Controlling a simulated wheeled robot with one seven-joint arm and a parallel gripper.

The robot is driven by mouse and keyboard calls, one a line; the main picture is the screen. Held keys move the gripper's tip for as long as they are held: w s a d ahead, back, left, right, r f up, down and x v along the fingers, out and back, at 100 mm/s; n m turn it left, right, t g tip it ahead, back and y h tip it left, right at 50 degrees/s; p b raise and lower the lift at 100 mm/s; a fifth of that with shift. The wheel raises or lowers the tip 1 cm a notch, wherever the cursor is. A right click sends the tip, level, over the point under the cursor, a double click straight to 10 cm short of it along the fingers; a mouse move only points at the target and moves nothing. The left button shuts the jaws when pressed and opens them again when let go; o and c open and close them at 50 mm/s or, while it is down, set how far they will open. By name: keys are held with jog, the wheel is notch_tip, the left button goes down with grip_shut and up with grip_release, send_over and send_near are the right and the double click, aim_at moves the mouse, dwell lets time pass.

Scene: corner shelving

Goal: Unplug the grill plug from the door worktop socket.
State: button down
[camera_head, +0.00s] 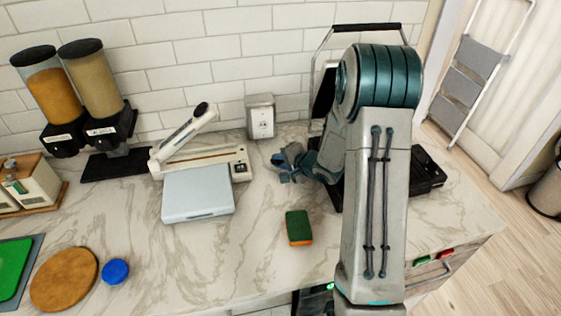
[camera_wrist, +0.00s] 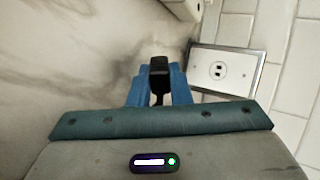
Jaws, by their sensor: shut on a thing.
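The black plug (camera_wrist: 158,75) is between the blue fingers of my gripper (camera_wrist: 158,88) in the wrist view. A short dark piece, perhaps its cord, shows below it between the fingers. The wall socket (camera_wrist: 219,69) is to the right of the plug, with its slots bare and a gap between them. In the head view the socket (camera_head: 262,122) is on the tiled wall above the worktop. My gripper (camera_head: 287,162) is low over the worktop, below and right of the socket. The plug cannot be made out there. The black grill (camera_head: 428,170) stands behind my arm, mostly hidden, with its lid raised.
A white sealer (camera_head: 200,160) with a raised arm stands left of the gripper. A green and orange sponge (camera_head: 299,228) lies in front. Two dispensers (camera_head: 85,95) stand at the left. The marble worktop (camera_head: 260,200) is clear around the sponge.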

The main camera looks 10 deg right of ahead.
jog(key=c, duration=1.3)
grip_release()
jog(key=shift+o, duration=0.2)
jog(key=shift+s, duration=0.1)
jog(key=s+d+r+n+g+h, duration=0.1)
jog(key=s+d+r+n+h, duration=0.3)
jog(key=s+r, duration=0.35)
jog(key=s+d+r+n+g+h, duration=0.1)
jog(key=s+d+r+h, duration=0.4)
jog(key=s+r, duration=0.25)
jog(key=s+a+r+n+g+y, duration=0.1)
jog(key=s+a+n+g, duration=0.1)
jog(key=s+a, duration=0.3)
jog(key=s+a+r+n+g+y, duration=0.2)
jog(key=s+a+n, duration=0.3)
jog(key=s, duration=0.6)
jog(key=shift+g+p, duration=0.4)
jog(key=shift+p, duration=0.05)
